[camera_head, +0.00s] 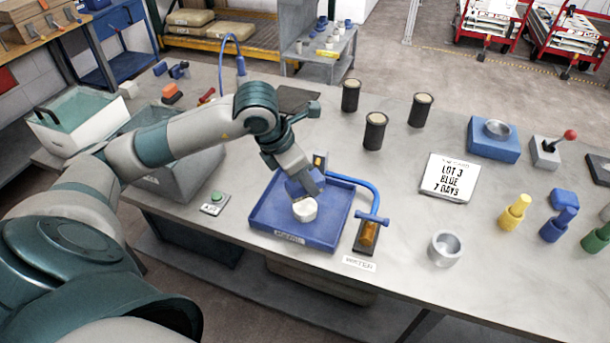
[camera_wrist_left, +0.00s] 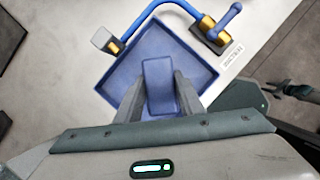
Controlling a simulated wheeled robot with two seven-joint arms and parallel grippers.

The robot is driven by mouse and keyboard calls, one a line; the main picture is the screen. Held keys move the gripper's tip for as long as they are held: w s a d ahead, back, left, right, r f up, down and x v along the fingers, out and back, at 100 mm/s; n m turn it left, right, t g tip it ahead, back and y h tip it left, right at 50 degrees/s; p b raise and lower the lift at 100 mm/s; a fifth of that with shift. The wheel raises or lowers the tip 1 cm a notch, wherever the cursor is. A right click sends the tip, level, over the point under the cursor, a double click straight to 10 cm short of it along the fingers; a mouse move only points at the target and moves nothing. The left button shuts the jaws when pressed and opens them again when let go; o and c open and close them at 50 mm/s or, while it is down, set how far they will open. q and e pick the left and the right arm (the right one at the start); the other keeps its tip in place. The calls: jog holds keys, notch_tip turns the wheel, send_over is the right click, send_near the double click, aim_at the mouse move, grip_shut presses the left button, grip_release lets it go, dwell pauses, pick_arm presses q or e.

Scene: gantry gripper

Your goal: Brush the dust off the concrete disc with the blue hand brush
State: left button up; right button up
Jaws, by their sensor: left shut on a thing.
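The concrete disc (camera_head: 305,209) is a small pale, round piece in the blue tray (camera_head: 262,217) in the head view. My left gripper (camera_head: 303,182) is over the tray, pointing down. It is shut on the blue hand brush (camera_wrist_left: 158,85), whose blue block shows between the fingers in the left wrist view. In the head view the brush is right above the disc and partly hidden by the gripper. I cannot tell whether its bristles touch the disc. In the left wrist view the brush hides the disc. Dust on it is too small to tell.
A metal cup (camera_head: 444,248), a lot card (camera_head: 449,177) and several black cylinders stand further right and behind. A green button box (camera_head: 215,203) sits left of the tray.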

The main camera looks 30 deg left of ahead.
pick_arm(q)
jog(key=shift+f, duration=0.15)
dwell(0.3)
